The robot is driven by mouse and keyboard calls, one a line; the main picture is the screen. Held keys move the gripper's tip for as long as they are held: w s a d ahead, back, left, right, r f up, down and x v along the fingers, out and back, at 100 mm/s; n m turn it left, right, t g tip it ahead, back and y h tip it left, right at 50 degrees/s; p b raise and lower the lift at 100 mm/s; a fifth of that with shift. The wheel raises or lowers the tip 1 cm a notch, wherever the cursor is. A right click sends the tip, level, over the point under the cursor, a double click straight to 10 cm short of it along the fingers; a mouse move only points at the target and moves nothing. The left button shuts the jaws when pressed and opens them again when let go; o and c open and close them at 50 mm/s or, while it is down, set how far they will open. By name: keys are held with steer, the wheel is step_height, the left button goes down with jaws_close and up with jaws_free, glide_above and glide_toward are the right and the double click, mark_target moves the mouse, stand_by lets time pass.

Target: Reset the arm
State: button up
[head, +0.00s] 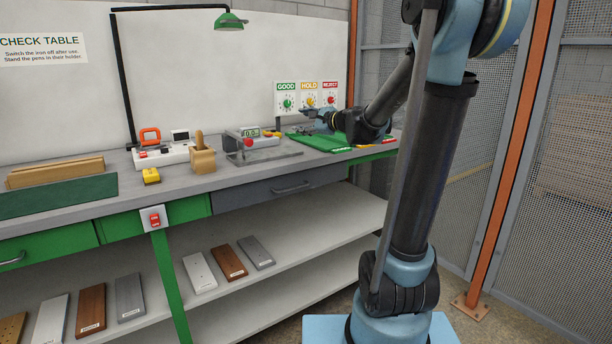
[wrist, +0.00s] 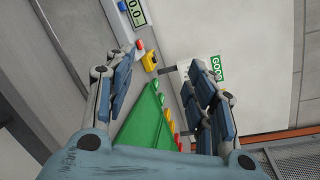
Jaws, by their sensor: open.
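My arm rises at the right of the head view and reaches left and down over the right end of the bench. My gripper (head: 312,122) hangs in front of the GOOD, HOLD and REJECT signs, above the green mat (head: 322,143). In the wrist view my gripper (wrist: 165,100) has its blue fingers spread wide with nothing between them. The green mat (wrist: 143,122) shows below and between the fingers. The GOOD sign (wrist: 215,68) is partly hidden by the right finger.
The grey bench (head: 225,178) runs along the wall with a display box (head: 250,133), a wooden block holder (head: 201,160), a yellow block (head: 151,176) and an orange-handled device (head: 150,137). A lamp (head: 229,20) overhangs it. Several boards (head: 198,271) lie on lower shelves. A mesh fence (head: 570,170) stands right.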

steer(key=s+d+f+n+g+h, duration=0.3)
steer(key=s+d+f+n, duration=0.2)
steer(key=s+f, duration=0.4)
steer(key=s+d+f+n+g+h, duration=0.3)
steer(key=s+d+f+n, duration=0.3)
steer(key=s, duration=1.1)
steer(key=s+d+f+n+g+h, duration=0.4)
steer(key=s+d+f, duration=0.4)
steer(key=s+f, duration=0.5)
steer(key=shift+s+d+n+h, duration=0.4)
steer(key=shift+s+n+h, duration=0.1)
steer(key=shift+n, duration=0.3)
steer(key=shift+f, duration=0.1)
steer(key=shift+w+f, duration=0.2)
steer(key=shift+w, duration=0.25)
